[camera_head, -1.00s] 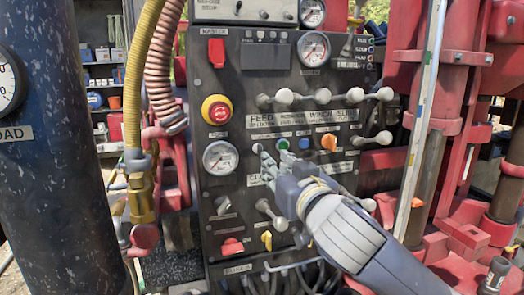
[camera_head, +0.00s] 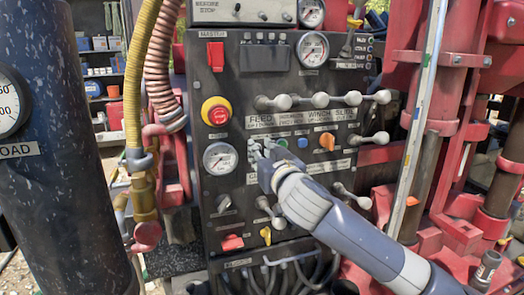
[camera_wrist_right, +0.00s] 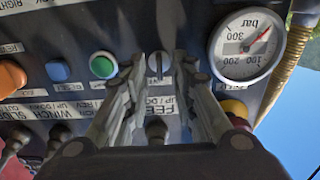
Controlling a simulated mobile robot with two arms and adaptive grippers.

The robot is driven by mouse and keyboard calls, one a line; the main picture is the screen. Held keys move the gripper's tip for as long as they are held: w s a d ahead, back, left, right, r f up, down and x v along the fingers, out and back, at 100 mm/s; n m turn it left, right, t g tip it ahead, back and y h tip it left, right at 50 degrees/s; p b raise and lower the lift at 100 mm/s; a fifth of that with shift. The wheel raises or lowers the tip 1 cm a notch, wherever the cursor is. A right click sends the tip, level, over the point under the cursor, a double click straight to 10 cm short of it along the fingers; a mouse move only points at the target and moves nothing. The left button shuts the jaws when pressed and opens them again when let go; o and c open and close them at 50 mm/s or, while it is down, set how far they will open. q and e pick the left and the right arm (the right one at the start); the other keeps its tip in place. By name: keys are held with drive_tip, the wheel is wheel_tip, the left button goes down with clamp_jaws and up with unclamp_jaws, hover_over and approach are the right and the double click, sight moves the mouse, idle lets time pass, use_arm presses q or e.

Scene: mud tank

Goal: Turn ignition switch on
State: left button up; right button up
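The ignition switch (camera_wrist_right: 158,65) looks like a small round silver key switch on the dark control panel (camera_head: 232,110). In the right wrist view, which is upside down, it shows between the fingertips of my right gripper (camera_wrist_right: 166,72). The two fingers are apart, one on each side of the switch, and I see no clear contact. In the head view my right gripper (camera_head: 262,150) reaches in from the lower right and its fingers largely cover the switch. My left gripper is not in view.
A green button (camera_head: 283,143), a blue button (camera_head: 302,143) and an orange knob (camera_head: 327,141) sit right of the switch. A pressure gauge (camera_head: 220,158) is to its left, a red emergency stop (camera_head: 217,112) above left. Several levers (camera_head: 320,100) stick out above.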

clamp_jaws()
drive_tip(key=shift+f, duration=0.1)
drive_tip(key=m+b, duration=0.2)
drive_tip(key=m, duration=0.2)
drive_tip(key=shift+d+f+m+b, duration=0.1)
drive_tip(key=shift+f+m+b, duration=0.05)
drive_tip(key=shift+m+b, duration=0.2)
drive_tip(key=m, duration=0.3)
drive_tip(key=shift+d+m, duration=0.1)
drive_tip(key=shift+m, duration=0.15)
drive_tip(key=shift+w+d+m+p, duration=0.1)
drive_tip(key=shift+m+p, duration=0.4)
drive_tip(key=shift+m, duration=1.3)
